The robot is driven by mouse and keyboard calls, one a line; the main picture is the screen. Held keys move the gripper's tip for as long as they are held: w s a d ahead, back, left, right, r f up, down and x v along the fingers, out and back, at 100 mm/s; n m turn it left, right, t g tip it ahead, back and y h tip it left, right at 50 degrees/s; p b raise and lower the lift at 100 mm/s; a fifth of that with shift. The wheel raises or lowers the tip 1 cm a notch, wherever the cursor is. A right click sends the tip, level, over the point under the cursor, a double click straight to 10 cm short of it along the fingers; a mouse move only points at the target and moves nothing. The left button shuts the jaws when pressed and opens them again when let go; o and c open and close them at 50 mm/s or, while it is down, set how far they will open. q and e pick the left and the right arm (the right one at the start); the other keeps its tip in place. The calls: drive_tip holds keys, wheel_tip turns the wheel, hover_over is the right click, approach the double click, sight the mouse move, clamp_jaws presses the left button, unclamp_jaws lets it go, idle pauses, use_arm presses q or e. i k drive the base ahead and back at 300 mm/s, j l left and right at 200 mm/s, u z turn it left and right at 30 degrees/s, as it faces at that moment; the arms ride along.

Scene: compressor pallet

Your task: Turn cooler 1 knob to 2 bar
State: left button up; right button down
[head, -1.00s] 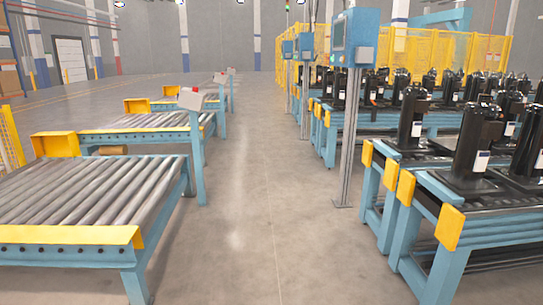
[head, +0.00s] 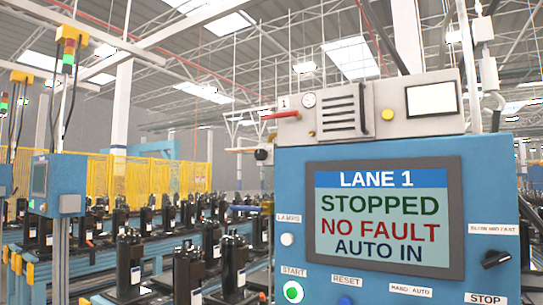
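Neither of my grippers is in view.
The blue panel (head: 292,180) has a screen (head: 387,215) reading "LANE 1 STOPPED NO FAULT AUTO IN". A lit green START button (head: 293,292) and a black rotary switch (head: 496,259) are below. Black compressors (head: 130,262) stand on conveyors at left.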

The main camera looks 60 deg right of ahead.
sight(260, 154)
drive_tip(key=z, duration=2.3)
drive_tip(key=i+l+u, duration=0.15)
drive_tip(key=l, duration=0.15)
drive_tip(key=l+u, duration=0.15)
drive_tip(key=l, duration=0.15)
drive_tip(key=i+l+u, duration=0.15)
drive_tip(key=l, duration=0.15)
drive_tip(key=j+z, duration=0.25)
drive_tip(key=j, duration=0.25)
drive_tip(key=j+z, duration=0.25)
drive_tip(key=j, duration=0.3)
drive_tip(key=j+z, duration=0.2)
drive_tip(key=z, duration=0.15)
drive_tip(key=i+j+z, duration=0.1)
drive_tip(key=z, duration=0.2)
drive_tip(key=k+j, duration=0.05)
drive_tip(key=j, duration=0.05)
